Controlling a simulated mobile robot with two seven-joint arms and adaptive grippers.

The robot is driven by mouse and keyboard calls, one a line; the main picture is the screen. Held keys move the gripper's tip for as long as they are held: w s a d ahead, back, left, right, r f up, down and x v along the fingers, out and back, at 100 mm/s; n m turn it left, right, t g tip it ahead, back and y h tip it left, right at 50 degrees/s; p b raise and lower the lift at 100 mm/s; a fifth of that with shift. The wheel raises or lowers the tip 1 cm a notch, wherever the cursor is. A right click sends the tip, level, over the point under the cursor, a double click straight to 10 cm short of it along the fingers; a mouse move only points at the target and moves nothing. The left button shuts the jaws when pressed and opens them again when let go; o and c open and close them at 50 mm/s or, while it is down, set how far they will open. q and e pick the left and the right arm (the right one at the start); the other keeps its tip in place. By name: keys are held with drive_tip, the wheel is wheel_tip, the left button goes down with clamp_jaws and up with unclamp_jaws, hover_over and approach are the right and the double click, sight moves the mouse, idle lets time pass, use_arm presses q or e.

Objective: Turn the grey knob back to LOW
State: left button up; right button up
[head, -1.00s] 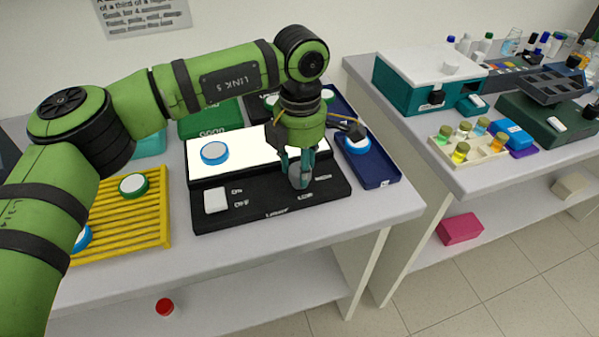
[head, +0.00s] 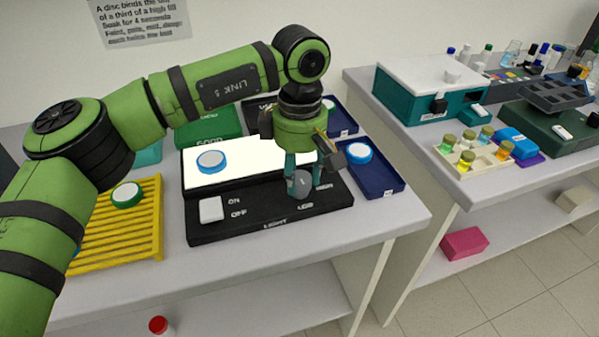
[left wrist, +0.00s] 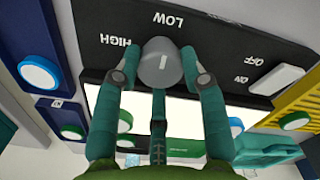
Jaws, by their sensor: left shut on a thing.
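The grey knob (head: 300,184) sits on the black front strip of the light box (head: 262,213), near the printed LOW and HIGH. My left gripper (head: 303,180) comes down over it from above, with a finger on either side, shut on it. In the left wrist view the knob (left wrist: 161,64) lies between the two fingertips (left wrist: 160,78), its short white mark upright in the picture. HIGH is printed at the upper left there and LOW above the knob. I cannot tell which end of the mark points. My right gripper is not in view.
The light box's lit white panel (head: 240,171) carries a blue-rimmed disc (head: 211,160). A white ON/OFF switch (head: 211,209) is at its left front. A yellow rack (head: 148,232) stands left, a blue tray (head: 378,184) with another disc right. The table's front edge is close.

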sight(301, 178)
use_arm(q)
drive_tip(key=shift+s+d+m, duration=0.1)
drive_tip(key=shift+s+m, duration=0.05)
drive_tip(key=shift+m, duration=0.25)
drive_tip(key=o, duration=1.2)
drive_tip(key=shift+c, duration=0.2)
drive_tip(key=shift+r, duration=0.1)
drive_tip(key=shift+r, duration=0.35)
wheel_tip(301, 178, up, 11)
